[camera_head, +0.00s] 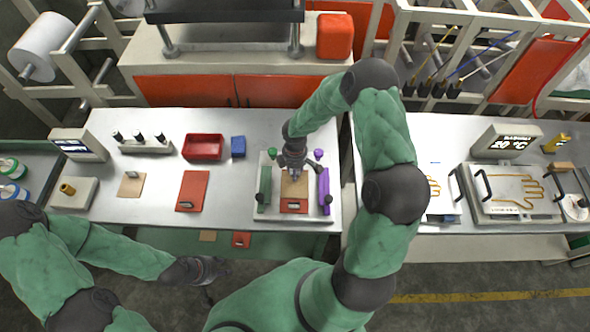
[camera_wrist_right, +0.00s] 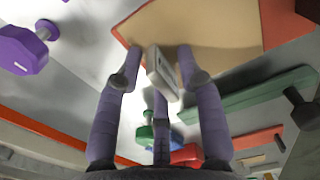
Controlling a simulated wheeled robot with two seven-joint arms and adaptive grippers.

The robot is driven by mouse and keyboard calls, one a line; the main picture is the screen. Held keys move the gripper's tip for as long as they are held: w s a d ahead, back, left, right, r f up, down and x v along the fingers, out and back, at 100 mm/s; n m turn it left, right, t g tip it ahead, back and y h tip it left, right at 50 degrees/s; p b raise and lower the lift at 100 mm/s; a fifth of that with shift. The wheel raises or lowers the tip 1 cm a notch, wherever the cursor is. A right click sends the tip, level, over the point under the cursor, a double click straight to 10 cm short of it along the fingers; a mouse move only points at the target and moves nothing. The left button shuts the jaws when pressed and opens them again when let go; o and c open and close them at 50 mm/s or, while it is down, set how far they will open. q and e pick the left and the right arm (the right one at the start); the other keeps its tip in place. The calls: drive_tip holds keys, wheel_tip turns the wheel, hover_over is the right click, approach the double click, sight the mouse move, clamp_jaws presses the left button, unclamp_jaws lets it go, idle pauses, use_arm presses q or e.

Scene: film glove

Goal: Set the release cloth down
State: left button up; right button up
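The release cloth, which I take to be the tan sheet (camera_head: 296,189), lies over an orange-red sheet (camera_head: 294,207) on the pale fixture plate. In the right wrist view the tan sheet (camera_wrist_right: 205,28) looks flat, with a grey grip block (camera_wrist_right: 160,72) near its edge. My right gripper (camera_head: 291,172) is over the sheet's far edge. Its fingers (camera_wrist_right: 158,72) straddle the block, with gaps seeming to show beside it, so it looks open. My left gripper (camera_head: 212,270) hangs empty before the table's front edge; its finger opening is unclear.
A green bar (camera_head: 264,186) and a purple bar (camera_head: 325,188) flank the sheets. Another tan sheet (camera_head: 131,187) and orange-red sheet (camera_head: 194,184) lie left. A red bin (camera_head: 203,147) and blue block (camera_head: 238,147) stand behind. A glove-outline plate (camera_head: 507,190) is right.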

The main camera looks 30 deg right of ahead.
drive_tip(key=shift+r, duration=0.2)
wheel_tip(320, 180, up, 12)
drive_tip(key=p, duration=0.1)
idle(0.4)
